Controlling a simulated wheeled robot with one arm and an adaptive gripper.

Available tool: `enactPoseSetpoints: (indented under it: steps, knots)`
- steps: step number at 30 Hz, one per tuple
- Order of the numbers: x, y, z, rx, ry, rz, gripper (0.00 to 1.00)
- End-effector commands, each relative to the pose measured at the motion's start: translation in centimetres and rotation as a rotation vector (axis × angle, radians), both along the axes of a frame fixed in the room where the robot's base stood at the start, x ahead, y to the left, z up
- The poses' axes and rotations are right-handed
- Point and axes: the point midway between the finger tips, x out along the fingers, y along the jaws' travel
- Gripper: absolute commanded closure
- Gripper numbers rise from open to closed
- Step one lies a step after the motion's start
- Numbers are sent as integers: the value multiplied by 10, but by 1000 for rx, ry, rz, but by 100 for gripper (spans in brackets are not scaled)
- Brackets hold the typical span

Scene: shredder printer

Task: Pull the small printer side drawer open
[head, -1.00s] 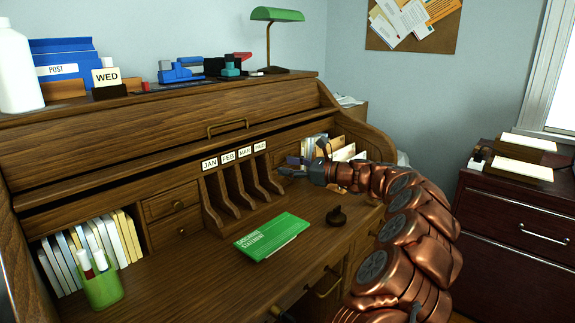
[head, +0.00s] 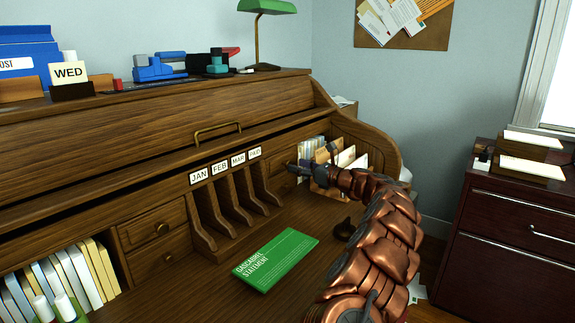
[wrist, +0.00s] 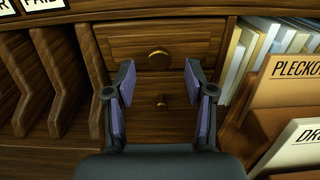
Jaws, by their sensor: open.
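In the wrist view, a small wooden drawer (wrist: 155,45) with a round brass knob (wrist: 159,60) is set in the desk's back, right of the upright slots. A second small drawer (wrist: 160,118) with a smaller knob lies below it. Both look shut. My gripper (wrist: 160,84) is open and empty in front of them, its purple-padded fingers on either side of the lower knob in the picture, apart from the drawer fronts. In the head view my gripper (head: 298,168) is beside the file holder and hides most of these drawers. I cannot make out a printer.
Labelled month slots (head: 230,200) stand left of the gripper. A file holder (wrist: 285,100) with folders is close on its right. A green booklet (head: 275,260) lies on the desk. Another pair of small drawers (head: 153,227) is farther left. A dark cabinet (head: 510,235) stands at right.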

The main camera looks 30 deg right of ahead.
Motion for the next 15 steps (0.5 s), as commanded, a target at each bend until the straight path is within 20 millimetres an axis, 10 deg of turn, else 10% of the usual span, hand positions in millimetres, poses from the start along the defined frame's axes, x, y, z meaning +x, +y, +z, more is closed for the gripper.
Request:
enactPoseSetpoints:
  steps: [15]
  knots:
    - [44, 14, -1, 0, 1, -3, 46]
